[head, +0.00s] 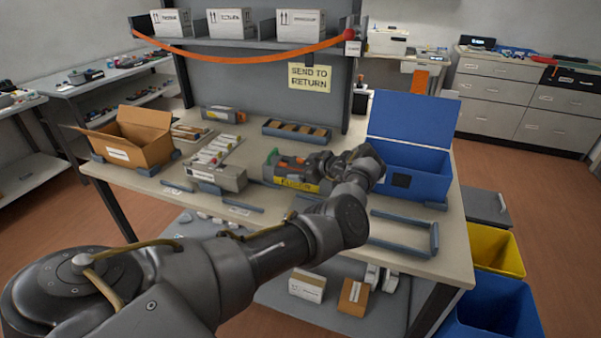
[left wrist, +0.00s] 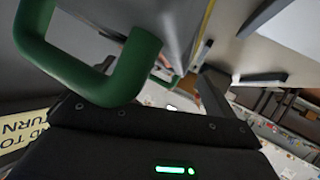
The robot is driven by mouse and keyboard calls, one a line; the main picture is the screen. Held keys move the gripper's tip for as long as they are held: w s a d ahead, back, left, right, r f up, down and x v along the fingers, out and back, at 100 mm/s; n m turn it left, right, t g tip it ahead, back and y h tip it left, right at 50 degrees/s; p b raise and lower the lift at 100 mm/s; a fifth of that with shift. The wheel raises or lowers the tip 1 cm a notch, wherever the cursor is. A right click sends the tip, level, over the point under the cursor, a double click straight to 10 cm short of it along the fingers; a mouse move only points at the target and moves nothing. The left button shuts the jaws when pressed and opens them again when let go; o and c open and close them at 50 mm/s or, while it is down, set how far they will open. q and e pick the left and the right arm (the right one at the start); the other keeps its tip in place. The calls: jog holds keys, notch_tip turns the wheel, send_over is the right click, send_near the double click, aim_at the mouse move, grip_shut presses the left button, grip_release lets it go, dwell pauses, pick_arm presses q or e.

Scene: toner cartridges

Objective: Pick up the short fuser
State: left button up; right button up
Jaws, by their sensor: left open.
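A grey fuser unit (head: 293,184) with a yellow label reading "FUSER" sits on the table in the middle of the head view. It has green and orange parts on top and is partly hidden by my left gripper. My left gripper (head: 300,162) is open, close over the top of this unit. In the left wrist view a thick green handle (left wrist: 140,72) on a grey body (left wrist: 172,22) looms very near the gripper; whether it lies between the fingers I cannot tell. One dark finger (left wrist: 211,95) shows there. My right gripper is not in view.
A blue lidded box (head: 420,172) stands right of the fuser, a cardboard box (head: 137,140) at the left. A divided tray (head: 297,132) and another grey unit (head: 222,115) lie behind. A low grey frame (head: 405,243) lies at the front right.

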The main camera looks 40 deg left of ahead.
pick_arm(q)
jog(key=shift+x, duration=0.85)
jog(key=shift+d, duration=0.1)
jog(key=shift+c, duration=0.3)
jog(key=c, duration=1.9)
jog(key=shift+r, duration=0.15)
grip_shut()
